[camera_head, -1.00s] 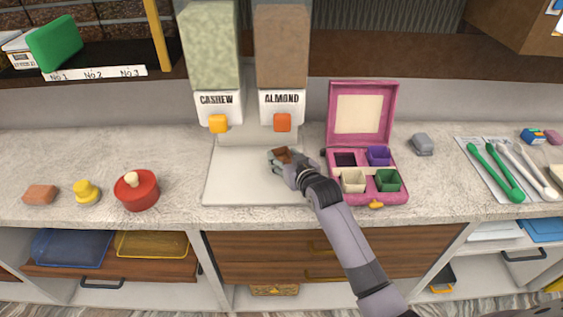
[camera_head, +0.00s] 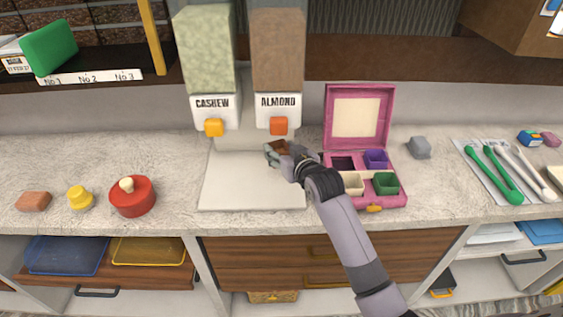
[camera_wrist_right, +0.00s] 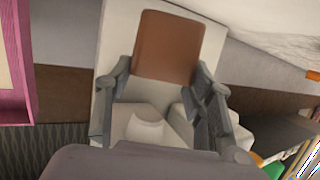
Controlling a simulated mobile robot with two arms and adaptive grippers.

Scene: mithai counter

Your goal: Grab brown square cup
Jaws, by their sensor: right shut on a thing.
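The brown square cup (camera_head: 278,147) is held in my right gripper (camera_head: 277,154), just below the ALMOND dispenser's orange button (camera_head: 279,126) and over the white dispenser base (camera_head: 240,185). In the right wrist view the brown cup (camera_wrist_right: 169,48) sits between the two grey fingers of my right gripper (camera_wrist_right: 168,85), which are shut on it. The cup's inside barely shows in the head view. My left gripper is in neither view.
An open pink box (camera_head: 391,200) with purple, white and green cups stands right of the gripper. The CASHEW dispenser (camera_head: 211,104) is left of the ALMOND one (camera_head: 278,101). A red round container (camera_head: 132,199) stands further left. The counter between is clear.

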